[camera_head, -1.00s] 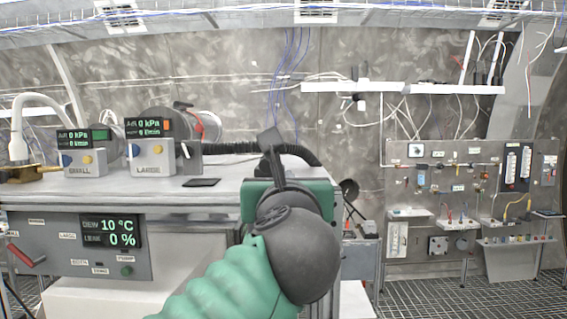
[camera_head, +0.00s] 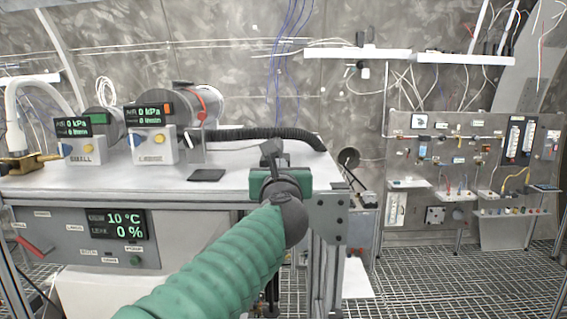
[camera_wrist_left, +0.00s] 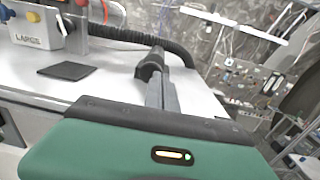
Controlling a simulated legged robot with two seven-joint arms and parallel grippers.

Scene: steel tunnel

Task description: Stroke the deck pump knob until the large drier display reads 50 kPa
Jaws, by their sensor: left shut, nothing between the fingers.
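The large drier's display (camera_head: 149,111) reads 0 kPa on top, with 0 in its second line. It sits above a box labelled LARGE (camera_head: 152,149) on the deck. A green round knob (camera_head: 136,261) is on the front panel, below a label that seems to read PUMP; I cannot tell whether it is the deck pump knob. My left gripper (camera_head: 268,147) is over the deck's right end, right of both driers. It is shut and empty; its dark fingers show in the left wrist view (camera_wrist_left: 153,65). My right gripper is not in view.
The small drier (camera_head: 80,150) stands at left. A flat dark pad (camera_head: 207,175) lies on the deck (camera_head: 215,198). A black corrugated hose (camera_head: 265,132) runs along the back. The front panel's display (camera_head: 124,224) reads 10 °C and 0 %. A wall board (camera_head: 470,165) stands right, beyond grating floor.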

